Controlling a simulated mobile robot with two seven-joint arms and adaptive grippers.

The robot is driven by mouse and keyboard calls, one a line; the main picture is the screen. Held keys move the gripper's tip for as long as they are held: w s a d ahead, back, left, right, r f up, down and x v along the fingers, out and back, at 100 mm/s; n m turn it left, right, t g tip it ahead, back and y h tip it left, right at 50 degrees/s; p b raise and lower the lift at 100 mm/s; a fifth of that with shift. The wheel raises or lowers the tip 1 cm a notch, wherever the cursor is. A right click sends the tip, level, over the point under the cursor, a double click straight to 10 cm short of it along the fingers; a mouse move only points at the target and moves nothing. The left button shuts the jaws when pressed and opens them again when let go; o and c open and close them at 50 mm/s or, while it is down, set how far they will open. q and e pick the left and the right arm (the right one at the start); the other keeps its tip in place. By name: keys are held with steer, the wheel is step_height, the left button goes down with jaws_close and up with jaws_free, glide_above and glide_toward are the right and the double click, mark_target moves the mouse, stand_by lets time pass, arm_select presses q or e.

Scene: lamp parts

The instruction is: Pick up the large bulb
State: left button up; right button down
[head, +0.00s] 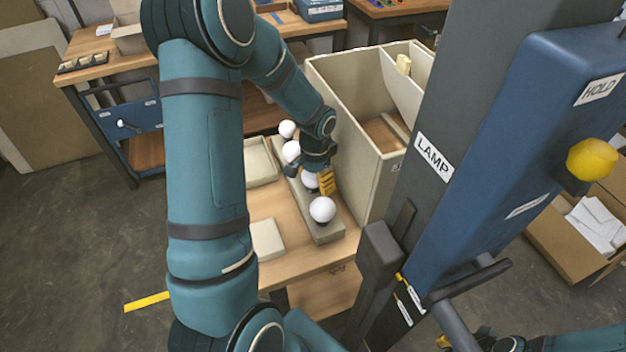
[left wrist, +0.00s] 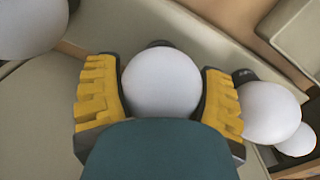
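Several white round bulbs with dark bases stand in a row on a long grey holder (head: 327,232). In the head view the nearest bulb (head: 322,209) looks biggest, but distance makes true sizes hard to tell. My left gripper (head: 317,182) is down over the row, with its yellow fingers on either side of the second-nearest bulb (head: 311,181). The left wrist view shows this bulb (left wrist: 160,82) between the fingers, with almost no gap; contact is unclear. A bigger-looking bulb (left wrist: 30,25) is at its left, and smaller-looking bulbs (left wrist: 270,112) are at its right. My right gripper is barely visible at the bottom edge.
A tall beige bin (head: 372,180) stands close to the right of the row. Pale trays (head: 266,240) lie at its left on the wooden table (head: 290,258). A grey post labelled LAMP (head: 434,158) and a blue unit with a yellow knob (head: 592,160) stand at the right.

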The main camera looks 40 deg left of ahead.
arm_select(q)
steer(key=c, duration=0.5)
